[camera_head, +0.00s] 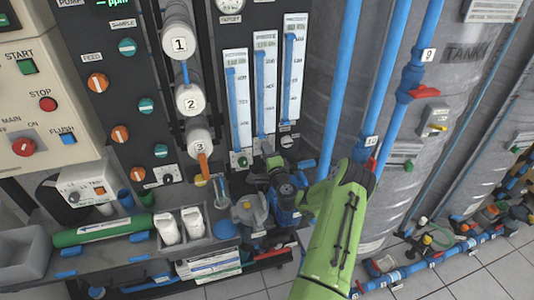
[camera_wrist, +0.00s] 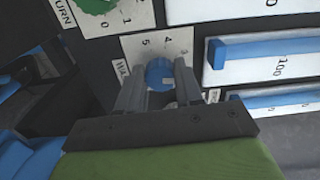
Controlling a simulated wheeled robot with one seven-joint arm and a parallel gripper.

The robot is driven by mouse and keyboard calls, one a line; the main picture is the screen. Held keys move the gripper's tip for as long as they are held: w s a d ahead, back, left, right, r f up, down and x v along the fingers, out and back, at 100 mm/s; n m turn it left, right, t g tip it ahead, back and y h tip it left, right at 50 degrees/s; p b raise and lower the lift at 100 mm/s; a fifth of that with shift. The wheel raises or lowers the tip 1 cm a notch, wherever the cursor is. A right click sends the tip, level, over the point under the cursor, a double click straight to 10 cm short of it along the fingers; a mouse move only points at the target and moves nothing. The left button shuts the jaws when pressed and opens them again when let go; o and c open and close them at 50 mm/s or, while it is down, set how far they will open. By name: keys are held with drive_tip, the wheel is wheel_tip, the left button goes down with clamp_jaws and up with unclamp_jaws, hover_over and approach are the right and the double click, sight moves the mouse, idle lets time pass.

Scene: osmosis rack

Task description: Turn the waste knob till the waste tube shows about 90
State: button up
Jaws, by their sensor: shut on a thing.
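A small blue knob (camera_wrist: 158,74) sits on a white dial plate (camera_wrist: 140,45) with numbers in the wrist view. The plate's side label begins with "WA"; the rest is hidden. My gripper (camera_wrist: 158,70) is shut on this knob, one grey finger on each side. The knob's pointer is not clear. In the head view three upright gauge tubes with blue columns stand side by side: left (camera_head: 237,108), middle (camera_head: 264,92) and right (camera_head: 291,70). Their columns all stand high, but the scale readings are too small to read. My green arm reaches in from the lower right.
A green knob (camera_wrist: 95,5) on a neighbouring plate is near the gripper. Large grey tanks (camera_head: 410,130) with blue pipes (camera_head: 338,90) stand close right of my arm. Pumps (camera_head: 285,205) and a bench with holders (camera_head: 185,235) are below the panel.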

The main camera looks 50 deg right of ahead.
drive_tip(key=m+p, duration=0.3)
drive_tip(key=m, duration=0.8)
drive_tip(key=shift+p, duration=0.3)
drive_tip(key=shift+m, duration=0.4)
drive_tip(key=o, duration=1)
drive_tip(key=shift+r, duration=0.1)
drive_tip(key=shift+o, duration=0.2)
drive_tip(key=shift+s, duration=0.1)
drive_tip(key=b+v, duration=0.2)
drive_tip(key=v, duration=1.3)
drive_tip(key=shift+s, duration=0.3)
drive_tip(key=shift+a, duration=0.1)
